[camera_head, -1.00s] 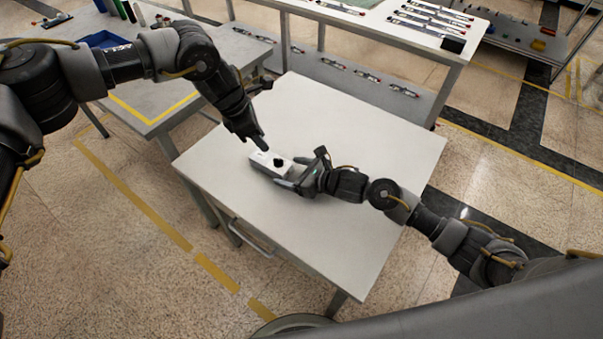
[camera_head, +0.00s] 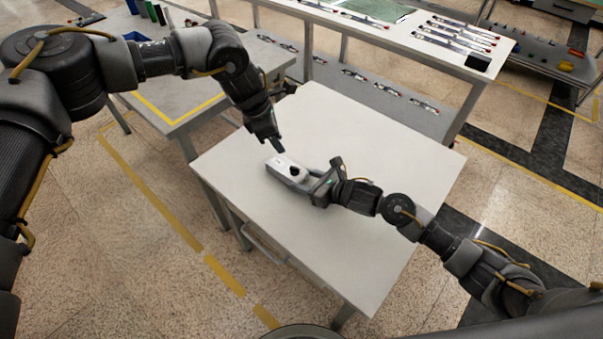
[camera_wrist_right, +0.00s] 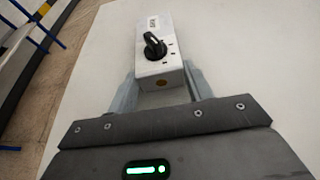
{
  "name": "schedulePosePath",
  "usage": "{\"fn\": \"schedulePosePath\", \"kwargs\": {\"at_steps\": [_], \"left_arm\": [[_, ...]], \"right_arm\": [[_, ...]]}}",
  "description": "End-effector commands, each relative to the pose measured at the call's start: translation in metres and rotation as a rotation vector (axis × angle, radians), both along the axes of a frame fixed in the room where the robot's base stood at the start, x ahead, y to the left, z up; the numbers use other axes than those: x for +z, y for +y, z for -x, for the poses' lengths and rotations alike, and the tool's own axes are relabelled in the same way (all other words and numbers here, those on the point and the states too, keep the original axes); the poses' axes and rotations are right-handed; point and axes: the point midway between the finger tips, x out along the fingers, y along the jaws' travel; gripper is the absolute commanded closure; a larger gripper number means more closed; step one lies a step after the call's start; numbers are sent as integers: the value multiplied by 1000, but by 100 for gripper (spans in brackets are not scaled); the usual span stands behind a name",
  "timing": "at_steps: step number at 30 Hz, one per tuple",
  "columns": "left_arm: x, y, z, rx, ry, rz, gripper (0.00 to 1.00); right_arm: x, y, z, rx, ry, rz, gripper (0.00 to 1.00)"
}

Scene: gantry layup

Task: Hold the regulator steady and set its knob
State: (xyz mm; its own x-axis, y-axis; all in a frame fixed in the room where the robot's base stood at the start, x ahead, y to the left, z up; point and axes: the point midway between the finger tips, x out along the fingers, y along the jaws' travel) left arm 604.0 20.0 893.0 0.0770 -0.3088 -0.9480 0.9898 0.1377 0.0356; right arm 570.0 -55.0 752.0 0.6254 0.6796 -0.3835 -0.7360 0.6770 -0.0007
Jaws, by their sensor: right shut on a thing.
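The regulator is a white box (camera_head: 282,165) with a black knob (camera_head: 295,171) on its top face, lying on the white table. In the right wrist view the box (camera_wrist_right: 160,70) fills the space between the fingers, and its knob (camera_wrist_right: 153,45) has a pointer and small marks beside it. My right gripper (camera_head: 296,184) is shut on the regulator, with a finger along each long side. My left gripper (camera_head: 279,149) points down just behind the regulator, apart from the knob in the picture. Its fingers are too small and dark to tell their opening.
The white table (camera_head: 370,150) is clear around the regulator. A grey table (camera_head: 190,80) with yellow tape stands at the back left. A higher bench (camera_head: 400,40) with several slim parts and a dark block stands behind.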

Motion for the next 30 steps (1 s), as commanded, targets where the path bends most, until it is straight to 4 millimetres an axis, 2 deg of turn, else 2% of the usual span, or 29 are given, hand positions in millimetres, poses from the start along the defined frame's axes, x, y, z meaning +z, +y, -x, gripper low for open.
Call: {"fn": "schedulePosePath", "kwargs": {"at_steps": [3, 6, 12, 19, 23, 30], "left_arm": [[5, 7, -17, -88, -1, -29, 68], [9, 10, -21, -216, 13, -14, 68], [13, 7, -14, -419, 43, 59, 68], [11, 4, -10, -459, 43, 70, 68], [-2, -1, -9, -457, 44, 69, 68], [-45, -18, -3, -456, 45, 70, 68]], "right_arm": [[0, 0, 0, 0, 0, 0, 82], [0, 0, 0, 0, 0, 0, 82], [0, 0, 0, 0, 0, 0, 82], [0, 0, 0, 0, 0, 0, 82], [0, 0, 0, 0, 0, 0, 82], [0, 0, 0, 0, 0, 0, 82]]}}
